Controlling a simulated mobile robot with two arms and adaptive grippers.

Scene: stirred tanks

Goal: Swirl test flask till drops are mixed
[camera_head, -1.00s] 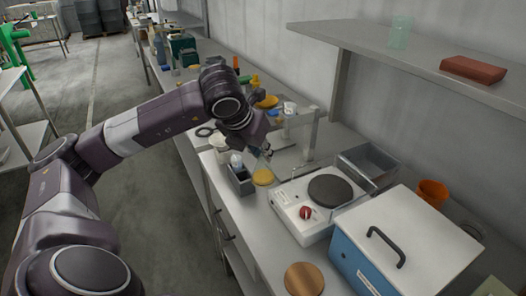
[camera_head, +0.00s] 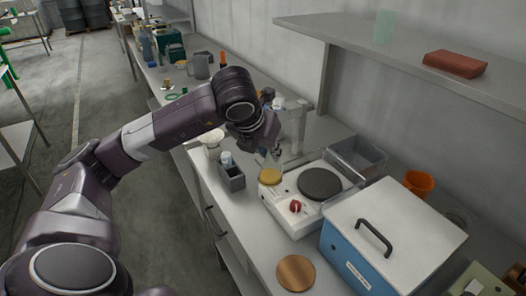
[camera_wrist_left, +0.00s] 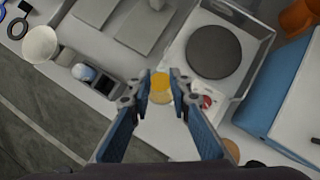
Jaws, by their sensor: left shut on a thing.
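The test flask (camera_head: 270,174) is a small clear conical flask with yellow-orange liquid at its bottom. My left gripper (camera_head: 270,150) is shut on its upper part. In the head view the flask appears at the left corner of the white hotplate (camera_head: 285,211); I cannot tell whether it touches anything below. In the left wrist view the blue fingers of my left gripper (camera_wrist_left: 161,83) stand on both sides of the flask (camera_wrist_left: 160,96), whose yellow liquid shows between them. Separate drops cannot be made out. My right gripper is not in view.
A dark grey holder (camera_head: 231,179) and a white funnel-like cup (camera_head: 211,139) stand left of the flask. A metal tray (camera_head: 357,158), a blue box with a white lid (camera_head: 395,235) and an orange cup (camera_head: 419,184) are on the right. A round wooden disc (camera_head: 296,273) lies in front.

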